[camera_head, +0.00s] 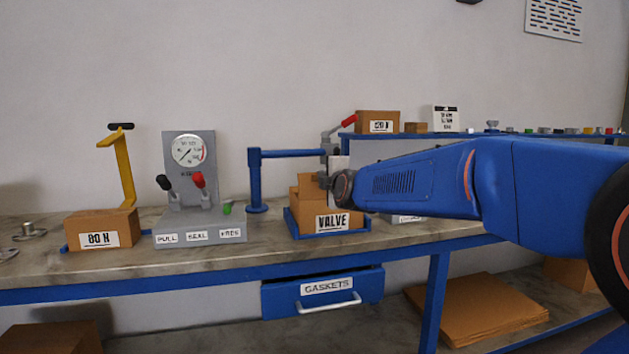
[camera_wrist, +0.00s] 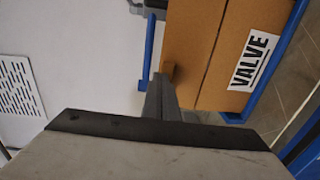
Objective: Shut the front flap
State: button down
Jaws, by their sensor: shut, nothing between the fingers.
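The cardboard box marked VALVE (camera_head: 308,221) sits in a blue tray on the bench, its labelled face toward me. Brown cardboard (camera_head: 308,188) rises above its front edge at the left; my arm hides the right part of its top. In the wrist view, the labelled face of the box (camera_wrist: 232,90) is at the right, with another brown panel along a seam to its left. I cannot tell for sure which panel is the front flap. My gripper (camera_head: 325,180) is shut and empty above the box. In the wrist view its fingertips (camera_wrist: 160,85) are close to a small brown cardboard edge; contact is unclear.
A blue post with a horizontal arm (camera_head: 256,180) stands left of the box. A gauge panel with levers (camera_head: 190,165) and a box marked 80 N (camera_head: 122,228) are further left. A shelf with small parts (camera_head: 530,134) runs behind my arm. A GASKETS drawer (camera_head: 326,291) juts out below.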

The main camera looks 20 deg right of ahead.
aim_at(314, 174)
jog(key=w+g, duration=0.1)
jog(key=g, duration=0.1)
jog(key=w+r+g, duration=0.1)
jog(key=w+g, duration=0.1)
jog(key=shift+w+d+g, duration=0.15)
jog(key=shift+d+g, duration=0.05)
jog(key=shift+g, duration=0.2)
jog(key=shift+w+a+g, duration=0.15)
jog(key=shift+w+g, duration=0.35)
jog(key=shift+g, duration=0.7)
jog(key=shift+w+g, duration=1.05)
jog(key=shift+g, duration=0.15)
jog(key=shift+w+f+g, duration=0.5)
jog(key=shift+w+g, duration=0.05)
jog(key=shift+w, duration=0.3)
jog(key=shift+w+f+g, duration=0.5)
jog(key=shift+w+f, duration=0.05)
jog(key=shift+w, duration=0.25)
jog(key=shift+w+f+g, duration=0.5)
jog(key=shift+w+g, duration=0.05)
jog(key=shift+w, duration=0.3)
jog(key=shift+w+f, duration=0.1)
jog(key=shift+r, duration=0.2)
